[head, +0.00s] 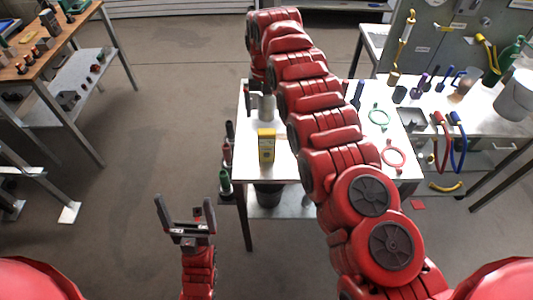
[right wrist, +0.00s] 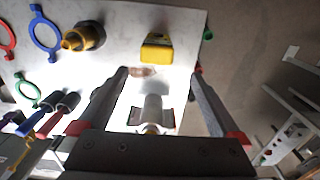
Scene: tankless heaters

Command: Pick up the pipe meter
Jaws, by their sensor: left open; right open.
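A pale grey cylindrical fitting (right wrist: 153,108) with a brass-coloured end lies on the white table between the fingers of my right gripper (right wrist: 157,76). It may be the pipe meter; I cannot tell for sure. The right gripper is open, with a finger on each side and no visible grip. In the head view the right gripper (head: 261,97) is over the table's left part, partly hidden by my arm. A yellow box-shaped device (head: 267,146) stands nearer the table's front edge; it also shows beyond the fingertips in the right wrist view (right wrist: 157,47). My left gripper (head: 187,207) is open and empty, over the floor.
The white table (head: 285,190) also holds a green ring (head: 379,117) and a red ring (head: 394,154). A wooden bench (head: 65,40) stands far left. The floor between is clear.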

